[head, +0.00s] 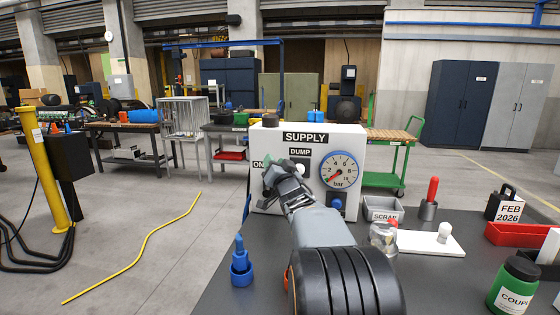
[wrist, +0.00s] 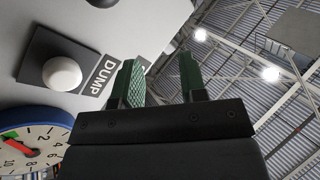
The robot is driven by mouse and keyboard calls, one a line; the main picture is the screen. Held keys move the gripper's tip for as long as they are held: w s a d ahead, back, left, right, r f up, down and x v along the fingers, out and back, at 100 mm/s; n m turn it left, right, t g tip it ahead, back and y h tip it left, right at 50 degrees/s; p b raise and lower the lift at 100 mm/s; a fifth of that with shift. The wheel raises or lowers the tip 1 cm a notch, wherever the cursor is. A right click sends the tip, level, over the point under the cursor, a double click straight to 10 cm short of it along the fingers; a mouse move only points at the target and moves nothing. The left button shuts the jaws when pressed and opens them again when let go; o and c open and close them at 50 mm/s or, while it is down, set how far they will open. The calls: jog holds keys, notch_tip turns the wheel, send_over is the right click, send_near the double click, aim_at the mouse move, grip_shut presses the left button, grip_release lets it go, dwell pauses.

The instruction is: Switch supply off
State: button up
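The white supply box (head: 308,196) stands on the dark bench, with a SUPPLY label, a DUMP label and an ON label at its left. Its round bar gauge (head: 339,169) has a red needle pointing to the lower left; the gauge also shows in the wrist view (wrist: 32,150). A white round button (wrist: 62,72) sits beside the DUMP label. My gripper (head: 268,168) is at the box's left front, near the ON label, and covers the area there; I cannot see the supply switch. In the wrist view, my gripper's green-padded fingers (wrist: 160,78) are apart with nothing between them.
A blue fitting (head: 241,265) stands on the bench's left.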

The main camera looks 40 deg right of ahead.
jog(key=s+a+r, duration=0.3)
jog(key=s, duration=0.4)
jog(key=shift+s+a, duration=0.15)
jog(key=shift+a, duration=0.15)
jog(key=shift+r, duration=0.1)
jog(key=shift+p, duration=0.3)
jog(key=shift+c, duration=0.5)
